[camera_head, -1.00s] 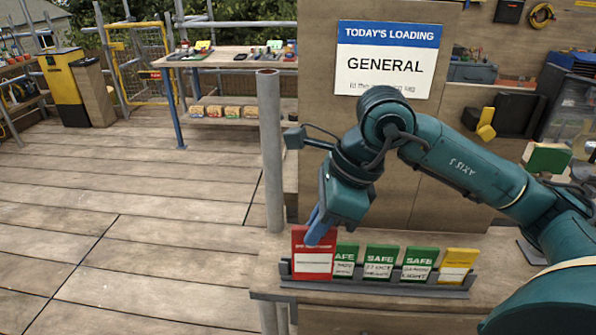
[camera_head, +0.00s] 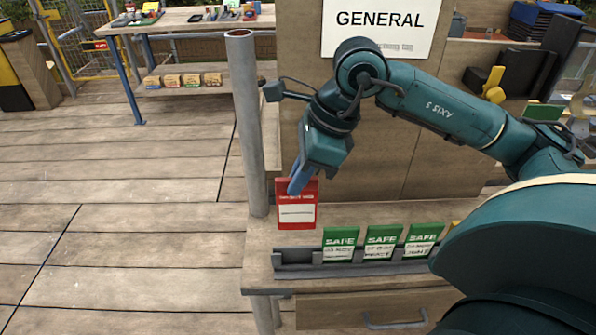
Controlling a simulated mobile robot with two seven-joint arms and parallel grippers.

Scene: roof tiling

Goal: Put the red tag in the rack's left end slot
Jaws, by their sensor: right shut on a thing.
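The red tag (camera_head: 297,216) is upright, with a white label panel. My right gripper (camera_head: 296,184) is shut on its top edge. The tag hangs above the left end of the grey rack (camera_head: 390,268), with a visible gap between its lower edge and the rack in the picture. The rack's left end slot (camera_head: 295,257) looks empty. Green SAFE tags stand in the slots to its right: one (camera_head: 340,244), a second (camera_head: 382,242) and a third (camera_head: 423,239). A yellow tag (camera_head: 455,225) is mostly hidden behind my arm. My left gripper is out of view.
The rack stands on a wooden bench (camera_head: 262,240) with a drawer below. A grey metal post (camera_head: 246,130) rises just left of the tag. A GENERAL sign (camera_head: 378,25) hangs on the panel behind. Open deck floor lies to the left.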

